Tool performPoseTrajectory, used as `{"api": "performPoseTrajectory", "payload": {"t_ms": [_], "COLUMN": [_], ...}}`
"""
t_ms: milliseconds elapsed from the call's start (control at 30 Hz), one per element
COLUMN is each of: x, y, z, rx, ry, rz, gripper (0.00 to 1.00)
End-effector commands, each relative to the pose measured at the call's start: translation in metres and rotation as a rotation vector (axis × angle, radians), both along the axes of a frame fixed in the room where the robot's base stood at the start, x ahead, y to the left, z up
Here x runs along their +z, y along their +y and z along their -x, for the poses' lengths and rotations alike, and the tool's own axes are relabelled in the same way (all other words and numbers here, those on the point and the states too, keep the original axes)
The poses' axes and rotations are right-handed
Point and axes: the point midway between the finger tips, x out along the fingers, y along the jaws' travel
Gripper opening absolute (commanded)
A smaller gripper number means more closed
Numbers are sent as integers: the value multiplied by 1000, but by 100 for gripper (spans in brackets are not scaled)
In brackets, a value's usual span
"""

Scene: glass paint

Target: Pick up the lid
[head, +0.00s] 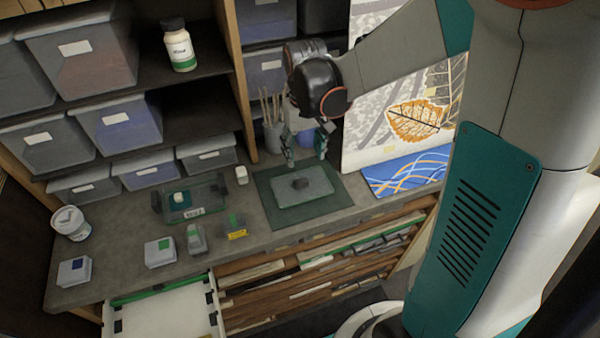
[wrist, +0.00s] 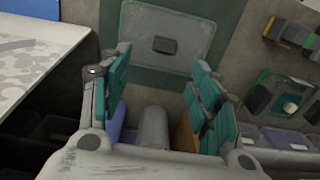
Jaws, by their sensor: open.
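What looks like the lid (head: 318,187) is a flat, pale, translucent rectangular panel with a small dark block-shaped knob (head: 300,183) on top. It lies on a dark green mat (head: 272,213) on the bench. In the wrist view the lid (wrist: 190,30) and its dark knob (wrist: 164,45) show at the top, beyond the fingertips. My gripper (head: 306,157) is open and empty, behind and above the lid in the head view, with its fingers pointing down. In the wrist view the gripper (wrist: 160,68) has its teal fingers spread wide, apart from the lid.
A clear green-edged container (head: 207,191) stands left of the mat, with small boxes (head: 160,252) in front. A cup of brushes (head: 272,137) is behind the mat near my gripper. Patterned panels (head: 405,125) stand at the right.

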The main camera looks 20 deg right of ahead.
Motion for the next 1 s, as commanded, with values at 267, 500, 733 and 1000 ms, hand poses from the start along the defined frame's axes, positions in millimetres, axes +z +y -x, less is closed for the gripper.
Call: {"api": "performPoseTrajectory", "payload": {"t_ms": [267, 500, 733, 1000], "x": [-49, -64, -97, -110], "y": [0, 2, 7, 7], "z": [0, 0, 3, 3], "rx": [0, 1, 0, 0], "ry": [-1, -1, -1, -2], "rz": [0, 0, 0, 0], "gripper": [57, 57, 57, 57]}}
